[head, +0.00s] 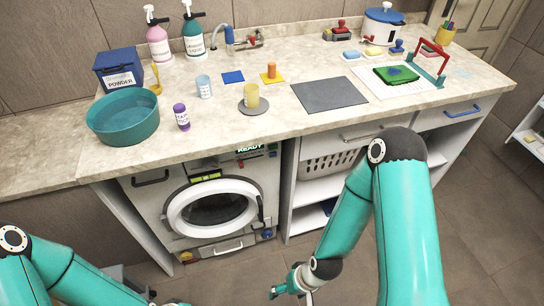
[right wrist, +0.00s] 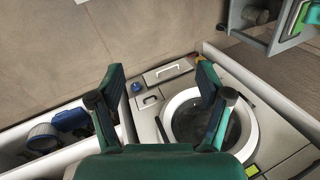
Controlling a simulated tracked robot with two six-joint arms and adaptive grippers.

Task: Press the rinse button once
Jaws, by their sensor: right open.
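The washing machine (head: 160,200) stands under the counter with its round door (head: 212,208) shut. Its lit display (head: 249,149) reads READY. Small red and green controls (head: 272,150) sit beside the display; I cannot read which one is rinse. A blue knob (head: 267,233) is low on the machine's front, and it also shows in the right wrist view (right wrist: 137,87). My right gripper (head: 278,291) is low in front of the machine, apart from it. In the right wrist view its fingers (right wrist: 160,88) are spread and empty, with the machine's front beyond them. My left gripper is out of view.
The counter above holds a teal basin (head: 123,117), a purple bottle (head: 181,117), a yellow cup (head: 251,95) and a grey mat (head: 330,94). Open shelves with a laundry basket (head: 325,167) are right of the machine. The floor (head: 240,272) before it is clear.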

